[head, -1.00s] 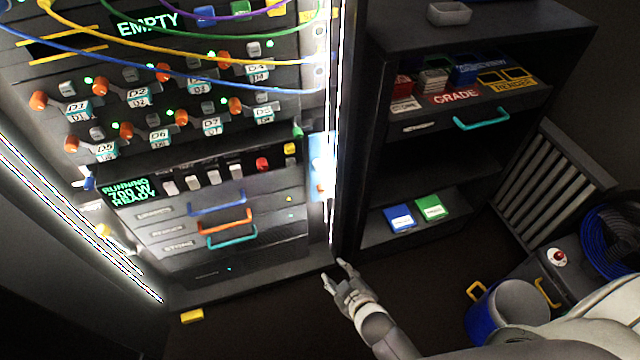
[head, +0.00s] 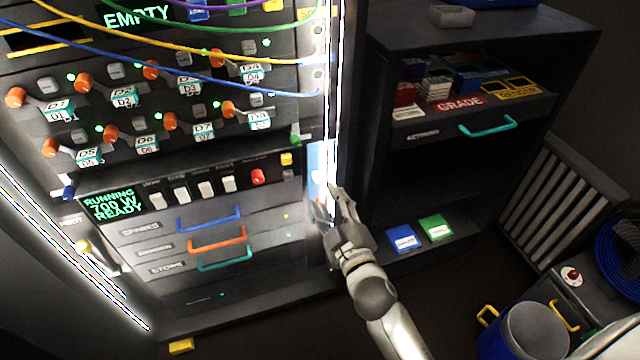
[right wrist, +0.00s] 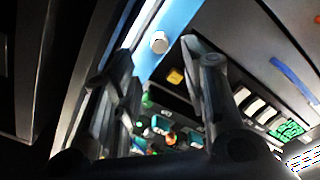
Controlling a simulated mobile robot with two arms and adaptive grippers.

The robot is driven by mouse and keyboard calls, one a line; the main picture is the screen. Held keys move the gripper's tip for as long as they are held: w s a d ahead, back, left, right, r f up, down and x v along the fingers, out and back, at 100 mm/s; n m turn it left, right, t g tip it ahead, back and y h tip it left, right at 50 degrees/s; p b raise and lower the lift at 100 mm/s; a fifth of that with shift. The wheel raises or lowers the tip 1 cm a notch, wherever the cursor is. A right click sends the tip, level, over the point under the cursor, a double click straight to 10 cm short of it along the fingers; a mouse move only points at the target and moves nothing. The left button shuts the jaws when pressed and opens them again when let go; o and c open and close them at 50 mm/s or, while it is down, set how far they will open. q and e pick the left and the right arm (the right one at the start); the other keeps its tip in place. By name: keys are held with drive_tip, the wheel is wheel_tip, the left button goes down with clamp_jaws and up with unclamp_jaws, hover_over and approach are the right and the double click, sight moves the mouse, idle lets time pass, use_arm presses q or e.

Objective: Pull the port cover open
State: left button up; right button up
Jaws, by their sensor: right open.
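A light blue panel, which looks like the port cover (head: 317,158), is on the right edge of the rack beside the bright light strip. Its lower part is hidden behind my right gripper (head: 328,198). In the right wrist view the blue cover (right wrist: 178,28) runs up between the fingers, with a pale round knob (right wrist: 159,42) on it. My right gripper (right wrist: 155,65) is open and empty, its fingers on either side of the knob's line. I cannot tell whether they touch the cover. My left gripper is not in view.
The rack's drawers with blue, orange and teal handles (head: 222,262) are left of the gripper. A dark shelf (head: 425,185) stands close on the right. Cables (head: 200,75) hang across the upper rack. A blue bin (head: 530,335) is at lower right.

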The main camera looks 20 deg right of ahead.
sight(318, 181)
drive_tip(key=shift+w+a, duration=0.1)
drive_tip(key=shift+w, duration=3.1)
clamp_jaws()
